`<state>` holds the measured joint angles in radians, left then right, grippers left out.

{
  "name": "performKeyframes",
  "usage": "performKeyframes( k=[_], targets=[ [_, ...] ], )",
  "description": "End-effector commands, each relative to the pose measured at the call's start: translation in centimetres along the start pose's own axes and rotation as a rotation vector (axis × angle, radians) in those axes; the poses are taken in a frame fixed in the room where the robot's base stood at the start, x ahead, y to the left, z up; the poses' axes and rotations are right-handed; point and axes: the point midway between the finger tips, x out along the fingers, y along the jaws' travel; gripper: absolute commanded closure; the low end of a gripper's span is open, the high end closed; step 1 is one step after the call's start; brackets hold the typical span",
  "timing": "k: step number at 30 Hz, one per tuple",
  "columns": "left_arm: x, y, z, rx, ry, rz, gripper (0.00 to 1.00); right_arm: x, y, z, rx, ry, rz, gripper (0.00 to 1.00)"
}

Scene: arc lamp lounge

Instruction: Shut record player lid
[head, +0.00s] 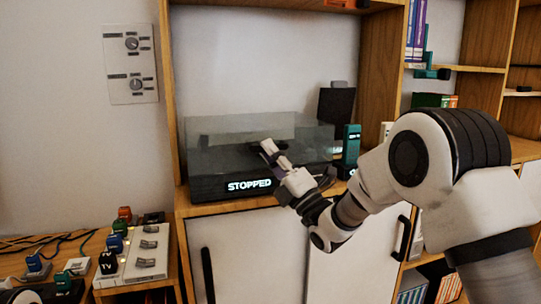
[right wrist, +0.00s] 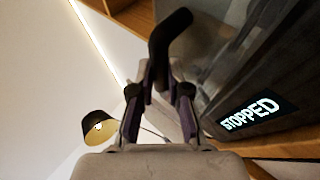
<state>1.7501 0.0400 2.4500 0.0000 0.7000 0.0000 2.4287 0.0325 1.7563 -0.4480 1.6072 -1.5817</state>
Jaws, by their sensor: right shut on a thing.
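The record player (head: 210,187) is a dark box with a lit STOPPED display, on top of a wooden cabinet. Its smoky see-through lid (head: 215,145) stands over the base in the head view; I cannot tell whether it is fully down. My right gripper (head: 275,157) reaches in from the right at the player's front. It is shut on a dark curved piece (right wrist: 168,48) that looks like the lid's handle. The player's front with the display (right wrist: 250,112) is at the right of the right wrist view. My left gripper is not in view.
A teal object (head: 351,145) stands right of the player, with a dark square panel (head: 337,104) behind. Shelf uprights flank the niche. A lower table at left holds several small labelled blocks and a white switch panel (head: 147,252). A lamp (right wrist: 97,127) shows in the wrist view.

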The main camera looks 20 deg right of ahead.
Motion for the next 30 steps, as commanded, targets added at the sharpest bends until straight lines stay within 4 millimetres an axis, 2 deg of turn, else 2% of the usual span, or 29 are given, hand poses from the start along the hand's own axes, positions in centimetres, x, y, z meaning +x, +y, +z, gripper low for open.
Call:
performKeyframes(
  k=[3, 16, 17, 18, 30],
  targets=[
    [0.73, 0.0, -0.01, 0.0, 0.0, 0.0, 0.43, -0.52, -0.81, -0.29, 0.0, 0.002, -0.006, 1.0],
    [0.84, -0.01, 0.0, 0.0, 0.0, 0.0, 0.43, -0.82, -1.28, -0.52, 0.004, 0.005, -0.016, 1.0],
    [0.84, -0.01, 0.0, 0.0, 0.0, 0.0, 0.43, -0.83, -1.3, -0.54, 0.004, 0.005, -0.017, 0.77],
    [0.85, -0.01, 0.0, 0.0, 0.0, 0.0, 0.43, -0.83, -1.31, -0.53, 0.004, 0.005, -0.017, 0.73],
    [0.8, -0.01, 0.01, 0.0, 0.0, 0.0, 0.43, -0.64, -0.99, -0.31, 0.002, 0.001, -0.009, 0.73]
  ],
)
